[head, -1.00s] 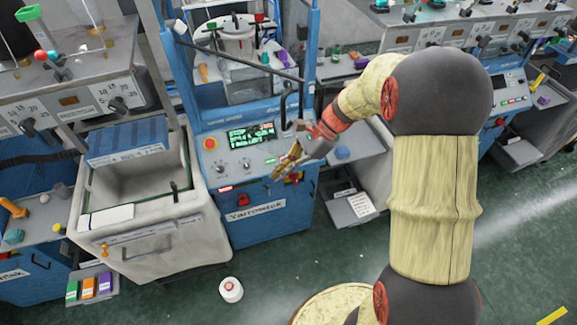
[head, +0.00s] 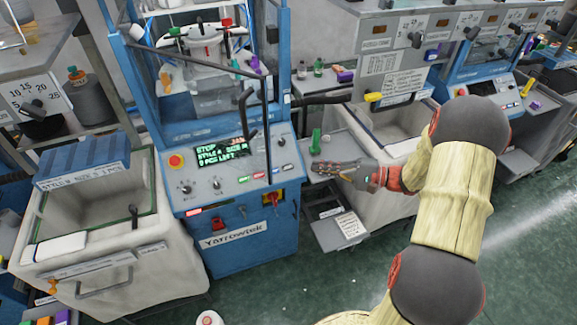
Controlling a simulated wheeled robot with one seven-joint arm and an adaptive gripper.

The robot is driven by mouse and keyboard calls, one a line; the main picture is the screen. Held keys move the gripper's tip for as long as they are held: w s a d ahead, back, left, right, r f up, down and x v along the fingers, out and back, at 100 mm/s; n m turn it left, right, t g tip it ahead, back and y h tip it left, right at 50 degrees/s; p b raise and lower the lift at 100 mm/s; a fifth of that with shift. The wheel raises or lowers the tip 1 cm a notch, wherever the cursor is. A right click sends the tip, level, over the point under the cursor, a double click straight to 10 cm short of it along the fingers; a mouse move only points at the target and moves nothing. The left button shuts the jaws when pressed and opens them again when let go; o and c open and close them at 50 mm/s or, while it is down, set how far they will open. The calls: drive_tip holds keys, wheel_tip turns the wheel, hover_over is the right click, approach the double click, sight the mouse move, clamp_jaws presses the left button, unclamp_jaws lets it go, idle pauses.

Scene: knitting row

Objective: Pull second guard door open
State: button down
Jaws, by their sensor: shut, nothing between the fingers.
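The blue machine marked Yarrowtek (head: 240,238) stands left of centre in the head view. A clear guard door with a dark frame (head: 267,118) appears to stand in front of its upper opening, with a curved black handle (head: 243,102). The door looks ajar, but its exact angle is hard to tell. My gripper (head: 320,166) is shut and empty, to the right of the control panel and apart from the handle. Another blue-framed machine (head: 462,72) stands further right; the state of its door is unclear. I cannot tell which door counts as second.
A pale bin (head: 140,275) stands left of the machine. Another pale bin (head: 378,185) stands to its right, near my arm. A grey tray (head: 338,232) sticks out low beside the machine. A white round object (head: 208,318) lies on the floor. Green floor is open in front.

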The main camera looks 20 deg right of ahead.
drive_tip(key=w+a+r+n, duration=0.1)
drive_tip(key=w+a+n, duration=0.2)
drive_tip(key=a, duration=0.8)
drive_tip(key=shift+r+n+t+p, duration=0.15)
drive_tip(key=shift+n+t+p, duration=0.15)
drive_tip(key=shift+p, duration=0.05)
drive_tip(key=shift+a, duration=0.1)
